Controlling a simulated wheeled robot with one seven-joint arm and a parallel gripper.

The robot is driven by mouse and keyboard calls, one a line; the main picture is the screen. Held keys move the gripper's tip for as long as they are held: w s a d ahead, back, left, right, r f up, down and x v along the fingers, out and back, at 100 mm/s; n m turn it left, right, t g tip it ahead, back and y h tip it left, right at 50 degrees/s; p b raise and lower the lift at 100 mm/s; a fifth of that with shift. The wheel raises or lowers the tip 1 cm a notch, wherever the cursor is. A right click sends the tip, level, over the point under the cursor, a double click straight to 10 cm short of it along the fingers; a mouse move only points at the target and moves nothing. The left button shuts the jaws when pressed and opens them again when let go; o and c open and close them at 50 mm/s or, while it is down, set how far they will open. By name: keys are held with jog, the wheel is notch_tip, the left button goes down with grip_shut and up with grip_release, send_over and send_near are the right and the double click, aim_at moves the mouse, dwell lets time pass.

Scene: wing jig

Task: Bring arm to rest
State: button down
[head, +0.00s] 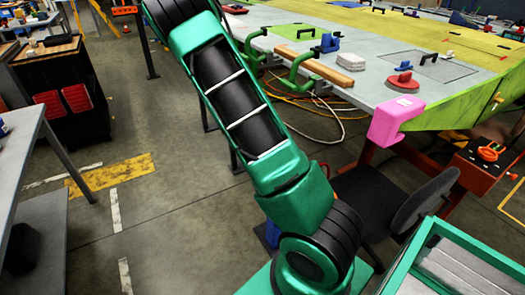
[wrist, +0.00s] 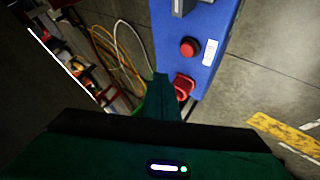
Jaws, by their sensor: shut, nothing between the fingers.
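My green and black arm crosses the middle of the head view, from the top down to a joint near the bottom. My gripper is not visible in the head view. In the wrist view my gripper (wrist: 159,82) shows as a narrow dark green shape with its fingers together. Nothing is held between them. Below it is the wide dark green wrist housing with a small lit indicator. The floor shows beyond the gripper.
A grey and yellow-green wing-jig table (head: 375,75) with green clamps, a wooden block (head: 328,68) and a pink corner piece (head: 397,120) stands right of the arm. A black chair (head: 385,200) is beneath its corner. Cables lie below. Open floor (head: 150,220) is left.

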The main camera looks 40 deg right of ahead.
dwell(0.3)
jog(key=s+a+r+m+g+y, duration=0.1)
jog(key=s+a+r+y, duration=0.1)
jog(key=s+a+r, duration=0.4)
jog(key=s+a+r+m+g+y, duration=0.1)
jog(key=s+a+r, duration=0.6)
jog(key=s, duration=0.7)
jog(key=s+a+r+m+g+y, duration=0.1)
jog(key=s+a+r+g+y, duration=0.1)
jog(key=s+a+r+y, duration=0.3)
jog(key=s+a+r, duration=0.2)
jog(key=s+a, duration=0.2)
jog(key=s, duration=0.2)
jog(key=shift+a, duration=0.35)
jog(key=shift+w+f+g, duration=0.25)
jog(key=shift+w+g, duration=0.05)
jog(key=shift+w, duration=0.3)
jog(key=shift+s, duration=0.1)
